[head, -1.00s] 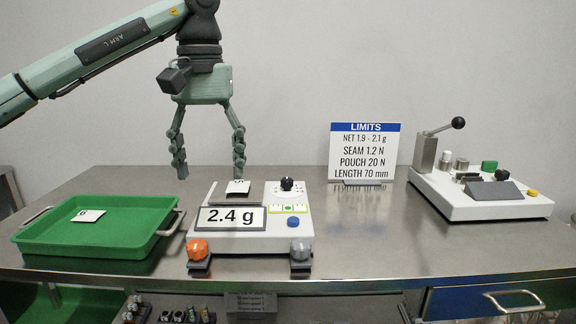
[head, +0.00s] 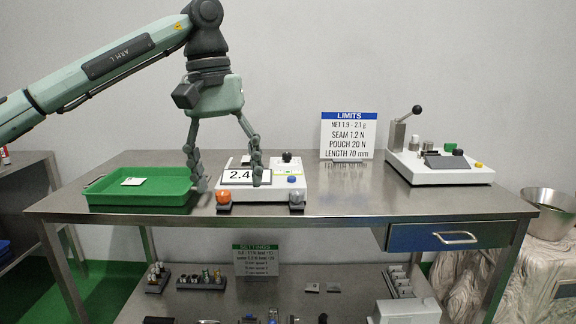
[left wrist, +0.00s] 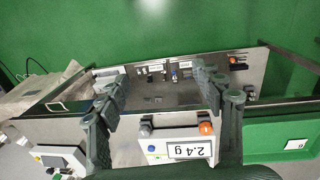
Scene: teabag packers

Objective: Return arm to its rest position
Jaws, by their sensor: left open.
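My left arm comes in from the upper left of the head view. Its gripper (head: 228,170) hangs fingers down, open and empty, with its fingers apart in front of the scale. The white scale (head: 226,195) stands on the steel table and its display begins 2.4, partly covered by a finger. In the left wrist view the display (left wrist: 189,149) reads 2.4 g upside down, below the spread fingers (left wrist: 160,85). My right gripper is in neither view.
A green tray (head: 100,197) holding a white tag (head: 133,181) is left of the scale. A limits sign (head: 348,136) and a lever tester (head: 440,177) stand to the right. A lower shelf holds several small parts. A metal bowl (head: 549,200) is at far right.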

